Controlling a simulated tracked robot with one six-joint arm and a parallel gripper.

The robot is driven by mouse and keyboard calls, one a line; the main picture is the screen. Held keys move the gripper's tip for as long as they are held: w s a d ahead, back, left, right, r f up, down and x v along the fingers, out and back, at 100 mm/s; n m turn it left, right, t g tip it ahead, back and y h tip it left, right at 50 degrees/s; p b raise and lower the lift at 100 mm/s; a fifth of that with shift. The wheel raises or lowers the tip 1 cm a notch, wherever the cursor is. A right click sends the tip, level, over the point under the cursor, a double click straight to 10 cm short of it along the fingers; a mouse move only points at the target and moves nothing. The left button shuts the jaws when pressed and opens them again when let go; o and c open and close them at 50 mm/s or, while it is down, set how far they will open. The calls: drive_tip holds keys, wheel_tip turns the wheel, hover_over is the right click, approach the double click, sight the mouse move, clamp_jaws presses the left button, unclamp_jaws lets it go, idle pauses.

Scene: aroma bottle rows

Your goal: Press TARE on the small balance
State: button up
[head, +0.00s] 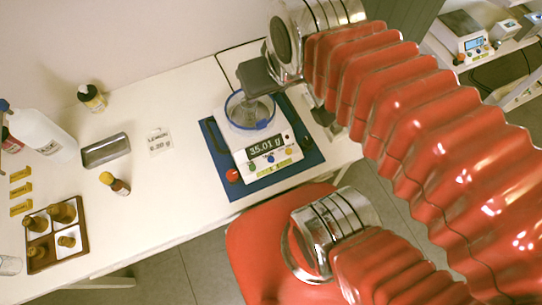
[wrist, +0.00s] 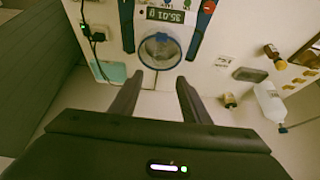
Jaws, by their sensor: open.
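A white balance (head: 262,150) stands on a blue mat (head: 215,150) on the white table. Its display (head: 268,145) reads 35.01 g. A row of coloured buttons (head: 270,159) lies below the display on the front panel; their labels are too small to read. A clear dish with a blue rim (head: 250,110) sits on the pan. My gripper (head: 258,80) is above the back of the balance, near the dish in the picture. In the wrist view my gripper (wrist: 158,85) is open and empty, its fingers pointing towards the dish (wrist: 160,52); the display (wrist: 166,14) is upside down.
A divided box (head: 82,238) holds several bottles. Another balance (head: 465,38) stands at far right.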

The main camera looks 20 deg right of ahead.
clamp_jaws()
idle(0.3)
idle(1.1)
